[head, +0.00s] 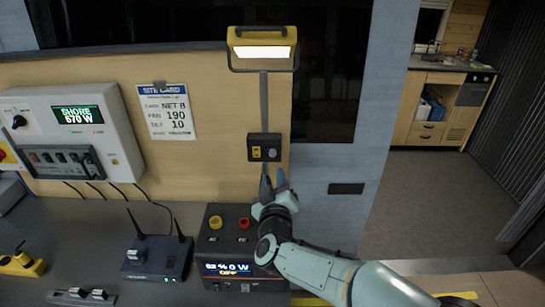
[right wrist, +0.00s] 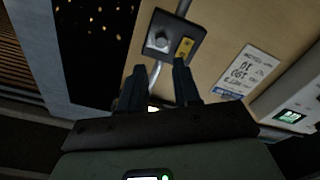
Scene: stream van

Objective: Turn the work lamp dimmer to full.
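The work lamp (head: 262,50) is a yellow fixture with a lit panel, mounted high on the wall. A conduit runs from it down to a black dimmer box (head: 256,154) with a yellow label and a grey round knob (head: 272,153). In the right wrist view the box (right wrist: 186,30) and knob (right wrist: 158,41) lie just beyond the fingertips. My right gripper (head: 273,178) is just below the box, fingers pointing up, apart and empty; it also shows in the right wrist view (right wrist: 159,68). It appears not to touch the knob. My left gripper is out of view.
Below stands a black power unit (head: 213,243) with yellow and red knobs. A router (head: 157,262) with antennas is on the bench to its left. A grey shore-power panel (head: 112,110) and a site card (head: 167,111) are on the wall to the left.

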